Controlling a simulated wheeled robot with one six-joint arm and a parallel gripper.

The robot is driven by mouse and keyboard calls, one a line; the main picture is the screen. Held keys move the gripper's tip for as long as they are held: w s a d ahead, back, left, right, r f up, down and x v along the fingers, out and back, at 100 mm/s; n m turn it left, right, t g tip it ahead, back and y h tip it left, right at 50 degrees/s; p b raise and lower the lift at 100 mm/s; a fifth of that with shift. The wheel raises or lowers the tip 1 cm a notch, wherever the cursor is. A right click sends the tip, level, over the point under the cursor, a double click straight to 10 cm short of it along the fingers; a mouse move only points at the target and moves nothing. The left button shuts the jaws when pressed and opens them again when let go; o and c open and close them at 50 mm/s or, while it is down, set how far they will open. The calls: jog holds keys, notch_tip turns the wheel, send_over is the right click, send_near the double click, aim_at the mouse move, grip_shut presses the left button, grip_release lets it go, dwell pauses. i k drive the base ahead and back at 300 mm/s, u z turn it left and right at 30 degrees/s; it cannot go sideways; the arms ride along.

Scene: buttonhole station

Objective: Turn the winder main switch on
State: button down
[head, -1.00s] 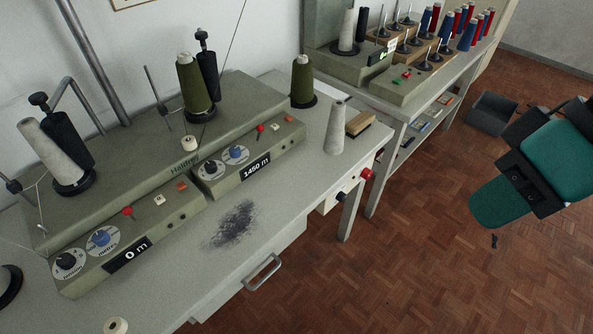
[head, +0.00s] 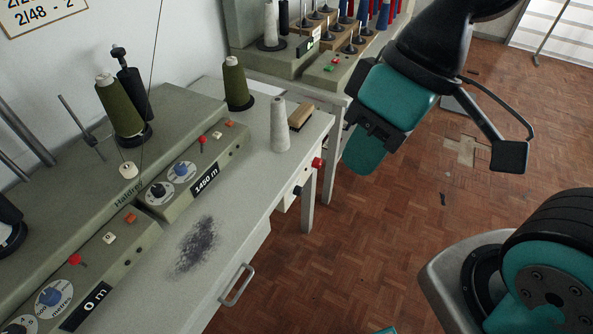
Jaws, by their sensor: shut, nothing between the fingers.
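The winder (head: 60,235) is a long grey-green machine on the bench at left, with knobs, small buttons and displays reading "0 m" and "1450 m". A pale box (head: 286,203) under the bench's right end carries a small black part (head: 297,190) and a red knob (head: 318,163). The red knob looks like the main switch; its setting cannot be read. My gripper (head: 360,158), teal and black, hangs at the upper right, shut and empty. In the picture it is just right of the red knob, with a gap; depth is unclear.
A white cone (head: 281,128) and a brush (head: 300,117) stand near the bench's right end. Green cones (head: 120,105) stand on and behind the winder. A drawer handle (head: 237,285) sticks out in front. A second bench (head: 345,75) stands behind; the parquet floor at right is largely clear.

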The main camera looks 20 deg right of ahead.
aim_at(317, 162)
jog(key=u, duration=1.55)
jog(key=k, duration=1.15)
jog(key=z, duration=1.3)
jog(key=i, duration=0.5)
jog(key=u, duration=0.05)
